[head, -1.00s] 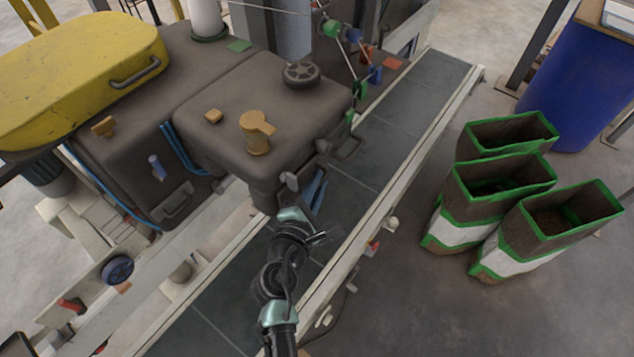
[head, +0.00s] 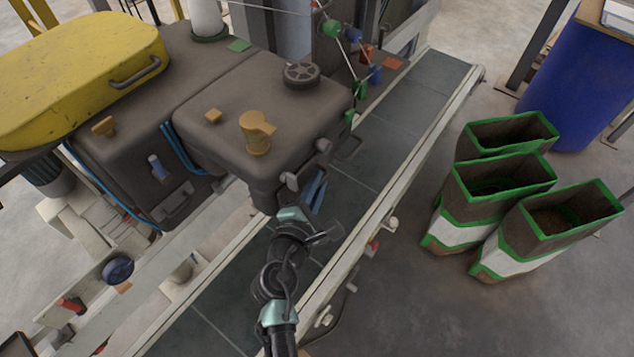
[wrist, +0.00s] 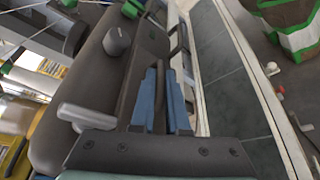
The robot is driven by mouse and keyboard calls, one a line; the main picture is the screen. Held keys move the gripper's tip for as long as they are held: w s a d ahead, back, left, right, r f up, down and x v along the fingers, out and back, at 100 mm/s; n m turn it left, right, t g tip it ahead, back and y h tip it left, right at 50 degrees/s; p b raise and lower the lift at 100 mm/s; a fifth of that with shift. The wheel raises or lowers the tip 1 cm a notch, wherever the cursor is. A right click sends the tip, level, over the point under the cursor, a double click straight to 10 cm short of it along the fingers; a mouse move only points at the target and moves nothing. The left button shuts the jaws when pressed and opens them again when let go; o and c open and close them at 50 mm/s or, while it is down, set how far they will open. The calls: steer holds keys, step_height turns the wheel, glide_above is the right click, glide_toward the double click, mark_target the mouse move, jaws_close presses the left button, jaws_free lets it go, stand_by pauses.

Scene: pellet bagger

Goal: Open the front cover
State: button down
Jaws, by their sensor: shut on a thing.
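The brown machine housing (head: 225,125) stands beside the conveyor, with a dark wheel knob (head: 301,75) and an orange fitting (head: 257,133) on top. I cannot tell where its front cover begins. My gripper (head: 317,187) is low at the housing's near right end, over the conveyor. In the wrist view, my gripper (wrist: 166,98) has its blue fingers on either side of a thin brown bar (wrist: 160,95), which looks like a handle, and is shut on it. A grey lever (wrist: 85,116) lies left of the fingers. The bar is mostly hidden in the head view.
The conveyor (head: 345,185) runs diagonally beneath my arm, with pale side rails. Several open brown bags with green rims, such as this one (head: 560,222), stand on the floor to the right. A dark side handle (head: 347,148) juts out over the conveyor.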

steer(key=shift+f+b, duration=0.2)
steer(key=shift+b, duration=0.1)
steer(key=shift+s+f+b, duration=0.1)
steer(key=shift+f+b, duration=0.05)
steer(key=shift+b, duration=0.3)
step_height(320, 180, down, 9)
steer(key=d+m+t+h+b, duration=0.1)
steer(key=m+b, duration=0.7)
steer(key=b, duration=1.3)
steer(key=s+d+m+t+h+b, duration=0.1)
steer(key=m+t+b, duration=0.3)
steer(key=b, duration=1.8)
steer(key=m+h, duration=0.1)
steer(key=m, duration=0.4)
steer(key=shift+s+d+h+b, duration=0.2)
steer(key=shift+s+h+b, duration=0.1)
steer(key=shift+m+b, duration=0.3)
steer(key=shift+b, duration=0.2)
